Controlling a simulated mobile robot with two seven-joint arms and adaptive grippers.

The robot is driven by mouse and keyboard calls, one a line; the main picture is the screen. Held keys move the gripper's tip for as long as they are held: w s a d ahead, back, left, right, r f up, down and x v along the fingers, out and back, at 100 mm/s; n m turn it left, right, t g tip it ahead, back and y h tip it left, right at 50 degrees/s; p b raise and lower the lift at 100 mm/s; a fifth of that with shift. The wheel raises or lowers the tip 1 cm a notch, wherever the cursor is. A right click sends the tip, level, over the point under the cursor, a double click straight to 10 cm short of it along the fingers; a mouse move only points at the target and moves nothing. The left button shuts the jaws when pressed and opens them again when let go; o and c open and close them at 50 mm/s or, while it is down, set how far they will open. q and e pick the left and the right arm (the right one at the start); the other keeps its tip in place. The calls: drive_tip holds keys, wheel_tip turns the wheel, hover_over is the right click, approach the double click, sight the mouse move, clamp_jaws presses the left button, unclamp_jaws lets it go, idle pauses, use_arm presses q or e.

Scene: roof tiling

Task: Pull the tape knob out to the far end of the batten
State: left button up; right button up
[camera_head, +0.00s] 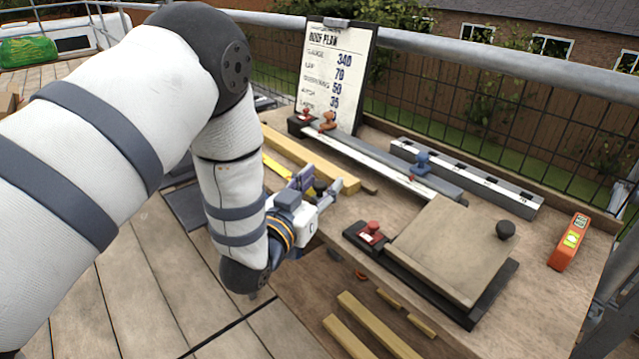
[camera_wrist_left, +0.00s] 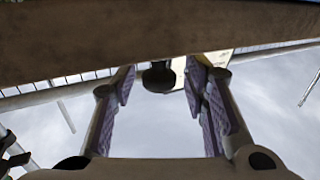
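The pale wooden batten (camera_head: 300,154) lies along the left part of the bench. A yellow tape strip (camera_head: 277,167) runs beside its near side. The dark tape knob (camera_head: 320,186) is between the fingers of my left gripper (camera_head: 323,183), near the batten's right end. In the left wrist view the dark knob (camera_wrist_left: 158,78) sits between the purple-padded fingers (camera_wrist_left: 160,88), with a visible gap on each side. My left gripper is open around it. The tape's housing is hidden behind my left arm. My right gripper is not in view.
Loose wood strips (camera_head: 375,325) lie below the bench front.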

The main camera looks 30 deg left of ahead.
use_arm(q)
drive_tip(key=s, duration=0.7)
drive_tip(key=shift+s, duration=0.3)
